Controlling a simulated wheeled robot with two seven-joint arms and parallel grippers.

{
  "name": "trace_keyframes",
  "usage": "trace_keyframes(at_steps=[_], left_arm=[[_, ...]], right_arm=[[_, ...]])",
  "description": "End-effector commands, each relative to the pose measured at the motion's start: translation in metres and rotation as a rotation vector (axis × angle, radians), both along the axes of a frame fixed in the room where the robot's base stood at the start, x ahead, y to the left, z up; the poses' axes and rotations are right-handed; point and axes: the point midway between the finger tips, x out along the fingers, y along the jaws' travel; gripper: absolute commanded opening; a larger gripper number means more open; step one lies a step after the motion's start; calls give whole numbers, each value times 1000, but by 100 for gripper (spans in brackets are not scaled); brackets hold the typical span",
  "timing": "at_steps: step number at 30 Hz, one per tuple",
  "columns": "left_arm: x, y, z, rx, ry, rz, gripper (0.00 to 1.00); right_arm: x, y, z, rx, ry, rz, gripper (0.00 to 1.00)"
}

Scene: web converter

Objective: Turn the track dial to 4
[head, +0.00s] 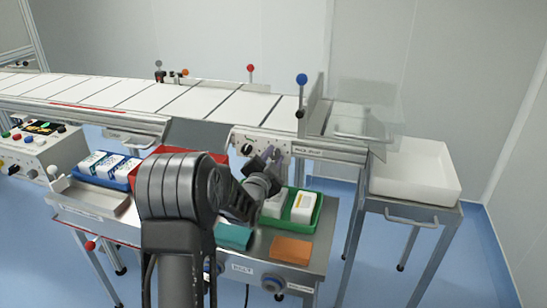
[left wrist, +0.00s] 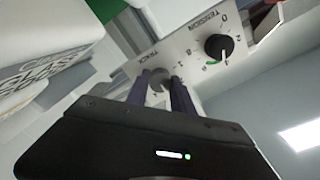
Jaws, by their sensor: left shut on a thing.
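The track dial (left wrist: 157,80) is a small grey knob on a pale control panel, beside the word TRACK in the left wrist view. My left gripper (left wrist: 160,86) has its two dark fingers on either side of it, shut on it. The fingers and palm cover much of the dial's scale, so its setting cannot be read. In the head view my left gripper (head: 266,168) reaches the panel (head: 272,147) under the conveyor's near edge, and hides the track dial there. My right gripper is not in view.
A black tension dial (left wrist: 219,47) with a white pointer is close beside the fingers. Below the panel, a green tray (head: 316,219) holds white boxes, near an orange block (head: 291,250) and a teal block (head: 233,236). A white bin (head: 415,170) stands at right.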

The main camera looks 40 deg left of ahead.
Motion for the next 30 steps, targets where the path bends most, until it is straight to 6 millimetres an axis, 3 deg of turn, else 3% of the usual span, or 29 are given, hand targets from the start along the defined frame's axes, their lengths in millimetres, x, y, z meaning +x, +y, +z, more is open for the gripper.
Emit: trace_keyframes(at_steps=[17, 30], left_arm=[[0, -1, -1, 51, 17, -1, 0], [0, -1, -3, 325, 112, -1, 0]], right_arm=[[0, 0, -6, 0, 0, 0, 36], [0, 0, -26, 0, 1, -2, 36]])
